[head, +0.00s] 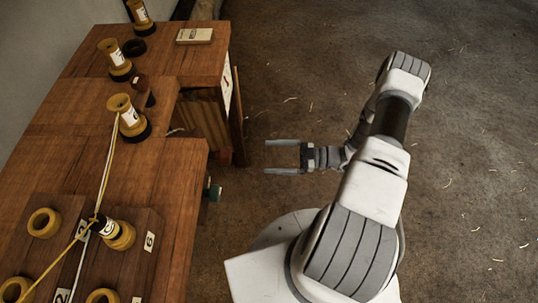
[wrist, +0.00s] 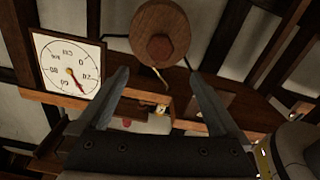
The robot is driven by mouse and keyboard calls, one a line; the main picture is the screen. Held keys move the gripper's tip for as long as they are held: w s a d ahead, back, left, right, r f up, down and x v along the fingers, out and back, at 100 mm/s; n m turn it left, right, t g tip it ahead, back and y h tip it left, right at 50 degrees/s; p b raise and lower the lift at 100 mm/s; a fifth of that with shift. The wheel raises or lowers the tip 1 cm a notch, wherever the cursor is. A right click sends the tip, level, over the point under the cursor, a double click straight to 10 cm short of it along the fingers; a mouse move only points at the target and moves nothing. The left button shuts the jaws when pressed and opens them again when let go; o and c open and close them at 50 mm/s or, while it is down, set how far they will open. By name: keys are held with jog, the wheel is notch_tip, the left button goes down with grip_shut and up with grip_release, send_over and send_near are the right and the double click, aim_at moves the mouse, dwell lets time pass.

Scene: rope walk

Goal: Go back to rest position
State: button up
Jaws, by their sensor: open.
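My gripper (head: 284,157) is open and empty in the head view, with its two fingers pointing left. It hangs over the bare floor, apart from the bench (head: 173,215) and to the right of its edge. In the wrist view my gripper's fingers (wrist: 158,97) are spread, with nothing between them. My arm is folded beside and above my base in the head view.
Wooden bobbins (head: 130,117) stand on the bench, and yellow and white cords run past a lying bobbin (head: 117,235). The floor (head: 480,130) at right is clear but for straw. A dial (wrist: 68,65) shows in the wrist view.

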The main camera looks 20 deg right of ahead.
dwell(0.4)
jog(key=s+a+r+m+h+p, duration=0.1)
jog(key=s+r+m+h+p, duration=0.3)
jog(key=r, duration=1.4)
jog(key=s+a+r+m+h+p, duration=0.1)
jog(key=s+r+m+h+p, duration=0.3)
jog(key=r, duration=1.4)
jog(key=s+a+r+m+h+p, duration=0.1)
jog(key=s+r+m+h+p, duration=0.4)
jog(key=r, duration=1.3)
jog(key=m+h+p, duration=0.1)
jog(key=m+h, duration=0.1)
jog(key=h, duration=0.2)
jog(key=shift+r+m+g, duration=0.2)
jog(key=shift+m+g, duration=0.1)
jog(key=shift+m, duration=0.1)
